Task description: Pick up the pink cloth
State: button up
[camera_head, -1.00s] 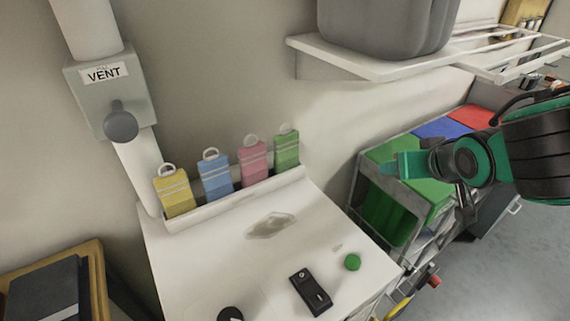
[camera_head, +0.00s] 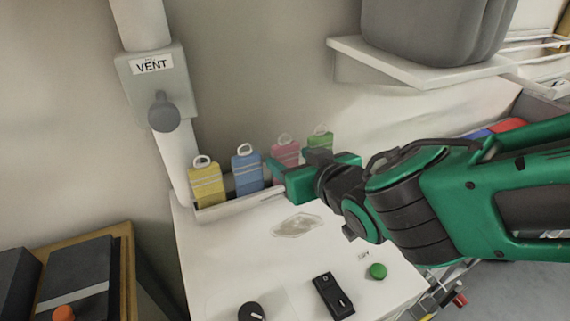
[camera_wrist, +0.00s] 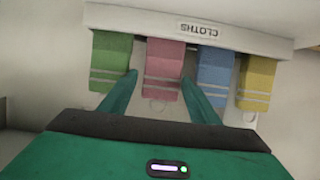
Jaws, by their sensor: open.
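The pink cloth (camera_head: 285,152) hangs third from the left in a row at the back of the white top, partly hidden behind my gripper in the head view. It also shows in the wrist view (camera_wrist: 163,66), with pale stripes and a loop, between my two fingers. My gripper (camera_wrist: 160,95) is open, one finger on each side of the pink cloth in the picture. In the head view my gripper (camera_head: 315,172) is in front of the pink and green cloths. I cannot tell whether the fingers touch the cloth.
A green cloth (camera_wrist: 111,62) and a blue cloth (camera_wrist: 214,72) hang close on either side. A yellow cloth (camera_head: 207,186) is at the row's end. A white rail labelled CLOTHS (camera_wrist: 140,22) runs along them. A shelf (camera_head: 430,75) with a grey bin overhangs.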

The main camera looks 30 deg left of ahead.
jog(key=shift+x, duration=3.7)
jog(key=shift+d, duration=0.1)
jog(key=c, duration=0.7)
